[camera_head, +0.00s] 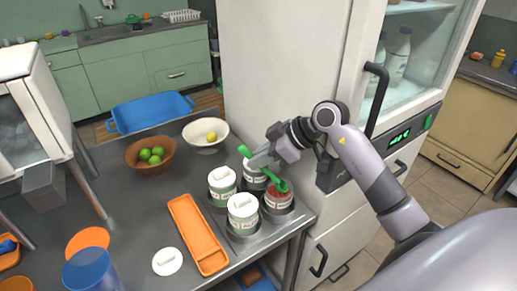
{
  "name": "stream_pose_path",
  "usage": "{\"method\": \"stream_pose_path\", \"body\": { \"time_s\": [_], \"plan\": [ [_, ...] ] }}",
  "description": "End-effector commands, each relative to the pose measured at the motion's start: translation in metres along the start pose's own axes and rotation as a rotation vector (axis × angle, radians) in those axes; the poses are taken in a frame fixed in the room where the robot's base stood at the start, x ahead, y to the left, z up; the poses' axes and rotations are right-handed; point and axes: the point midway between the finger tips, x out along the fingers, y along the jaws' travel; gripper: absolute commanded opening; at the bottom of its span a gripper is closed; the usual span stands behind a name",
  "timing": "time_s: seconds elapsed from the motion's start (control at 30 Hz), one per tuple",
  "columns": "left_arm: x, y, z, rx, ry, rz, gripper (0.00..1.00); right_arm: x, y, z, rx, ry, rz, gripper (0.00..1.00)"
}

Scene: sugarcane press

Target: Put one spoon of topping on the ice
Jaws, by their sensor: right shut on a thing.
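My right gripper (262,159) is shut on a green spoon (272,181) above the group of canisters. One end of the spoon sticks out at the upper left of the fingers. Its lower end is at the mouth of an open canister (278,205) with red topping (279,196) in it. I cannot tell whether the spoon holds topping. Two canisters (222,187) (243,213) have white lids, and another canister (253,177) is partly hidden under the gripper. I cannot make out any ice. My left gripper is out of view.
An orange tray (184,212) and a white lid (168,261) lie left of the canisters. A bowl of limes (132,160) and a white bowl (222,144) stand behind. A blue cup (66,274) is at front left. A fridge (285,55) rises close behind the gripper.

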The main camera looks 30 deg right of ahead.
Motion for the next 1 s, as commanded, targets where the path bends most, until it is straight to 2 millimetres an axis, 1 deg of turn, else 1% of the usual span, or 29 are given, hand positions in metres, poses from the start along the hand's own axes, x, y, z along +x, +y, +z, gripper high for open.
{"method": "stream_pose_path", "body": {
  "time_s": [0.23, 0.27, 0.37, 0.4, 0.43, 0.9, 1.0],
  "plan": [
    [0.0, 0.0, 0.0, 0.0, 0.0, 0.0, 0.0, 0.016, -0.001, 0.018, 0.002, -0.002, -0.001, 0.0],
    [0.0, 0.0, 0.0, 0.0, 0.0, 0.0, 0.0, 0.016, 0.0, 0.019, 0.002, -0.002, -0.001, 0.0],
    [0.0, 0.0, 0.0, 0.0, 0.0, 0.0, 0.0, 0.008, 0.0, 0.025, 0.0, -0.002, 0.001, 0.0],
    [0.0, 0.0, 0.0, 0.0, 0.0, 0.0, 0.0, 0.007, 0.0, 0.018, -0.006, -0.015, 0.0, 0.0],
    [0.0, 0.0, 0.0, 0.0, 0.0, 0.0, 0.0, 0.006, 0.0, 0.014, -0.008, -0.026, -0.001, 0.0],
    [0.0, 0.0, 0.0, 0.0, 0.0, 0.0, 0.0, -0.006, 0.001, -0.026, -0.006, -0.211, 0.003, 0.0],
    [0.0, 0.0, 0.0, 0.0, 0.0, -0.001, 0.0, -0.003, 0.001, -0.031, -0.008, -0.291, 0.001, 0.0]
  ]
}}
